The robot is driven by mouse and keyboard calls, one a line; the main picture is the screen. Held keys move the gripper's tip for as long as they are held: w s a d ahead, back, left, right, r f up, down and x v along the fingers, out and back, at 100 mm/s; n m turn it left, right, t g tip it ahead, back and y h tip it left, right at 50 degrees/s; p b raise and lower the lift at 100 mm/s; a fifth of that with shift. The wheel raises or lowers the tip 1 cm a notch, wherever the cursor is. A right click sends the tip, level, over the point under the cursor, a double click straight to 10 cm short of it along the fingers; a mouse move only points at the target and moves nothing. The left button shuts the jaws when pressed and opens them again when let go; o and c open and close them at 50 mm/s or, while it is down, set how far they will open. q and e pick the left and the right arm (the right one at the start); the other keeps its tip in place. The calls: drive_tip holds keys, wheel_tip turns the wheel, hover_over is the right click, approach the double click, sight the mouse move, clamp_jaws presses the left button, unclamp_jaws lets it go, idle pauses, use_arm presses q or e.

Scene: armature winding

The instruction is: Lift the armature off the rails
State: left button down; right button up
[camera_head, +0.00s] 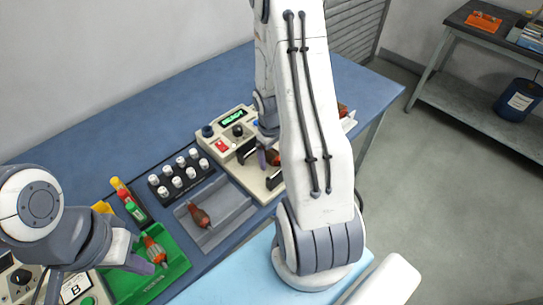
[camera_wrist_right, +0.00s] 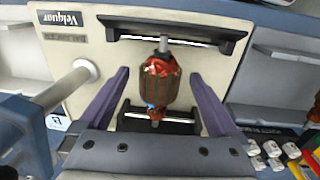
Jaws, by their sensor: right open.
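The armature (camera_wrist_right: 160,85), with a dark striped core and red-orange windings, lies with its shaft across two black rails (camera_wrist_right: 215,38) of a cream tester (camera_wrist_right: 70,60) in the right wrist view. My right gripper (camera_wrist_right: 158,78) is open, its purple fingers on either side of the armature with gaps between. In the head view, this armature (camera_head: 273,157) is mostly hidden behind my right arm. My left gripper (camera_head: 140,262) is low over the green tray (camera_head: 178,262), beside another red armature (camera_head: 154,250); its jaw opening is unclear.
A grey tray (camera_head: 233,207) holds a dark red armature (camera_head: 199,216). A black block with several white-topped pieces (camera_head: 178,172) stands beside it. The tester's control box (camera_head: 232,128) has a green display. Bare blue tabletop (camera_head: 120,140) lies behind.

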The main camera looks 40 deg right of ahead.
drive_tip(key=shift+c, duration=0.4)
clamp_jaws()
drive_tip(key=shift+r, duration=0.1)
